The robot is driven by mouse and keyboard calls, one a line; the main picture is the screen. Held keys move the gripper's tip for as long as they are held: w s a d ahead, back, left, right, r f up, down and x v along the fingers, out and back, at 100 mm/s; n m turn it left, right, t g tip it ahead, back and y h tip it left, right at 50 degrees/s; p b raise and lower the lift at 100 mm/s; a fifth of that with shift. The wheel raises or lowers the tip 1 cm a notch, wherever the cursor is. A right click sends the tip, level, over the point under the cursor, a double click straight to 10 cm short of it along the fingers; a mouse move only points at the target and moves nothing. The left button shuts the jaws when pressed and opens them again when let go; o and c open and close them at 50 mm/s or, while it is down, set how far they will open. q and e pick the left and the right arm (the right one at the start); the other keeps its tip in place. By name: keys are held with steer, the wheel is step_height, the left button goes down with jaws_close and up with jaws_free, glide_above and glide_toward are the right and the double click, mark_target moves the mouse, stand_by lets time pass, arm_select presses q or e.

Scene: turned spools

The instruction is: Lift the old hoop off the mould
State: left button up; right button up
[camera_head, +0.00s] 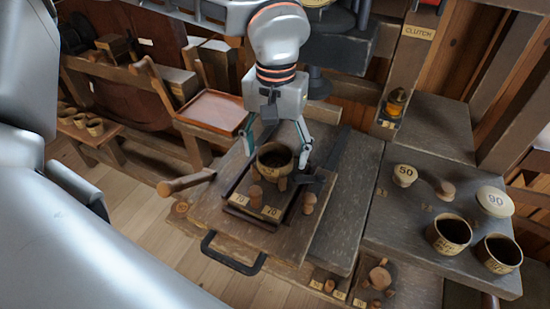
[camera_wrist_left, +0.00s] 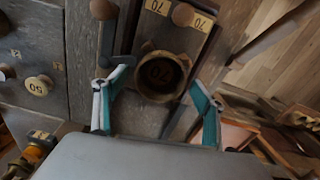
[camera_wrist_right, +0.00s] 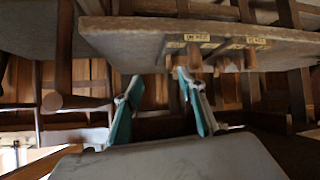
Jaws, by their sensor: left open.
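The old hoop (camera_head: 273,149) is a brown wooden ring on the dark tray (camera_head: 236,208) on the bench in the head view. My left gripper (camera_head: 276,157) is open above the hoop, with one finger on either side. In the left wrist view its fingertips (camera_wrist_left: 160,78) are spread beside the ring; whether they touch it I cannot tell. My right gripper (camera_wrist_right: 158,90) is open and empty in the right wrist view, facing a bench edge.
On the right bench are the 50 piece (camera_head: 404,175), the 90 piece (camera_head: 495,201) and two cup-like rings (camera_head: 449,234). A reddish tray (camera_head: 213,110) sits at the back left. A handle (camera_head: 186,183) sticks out left.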

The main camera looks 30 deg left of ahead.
arm_select(q)
steer(key=c, duration=0.8)
steer(key=shift+r, duration=0.1)
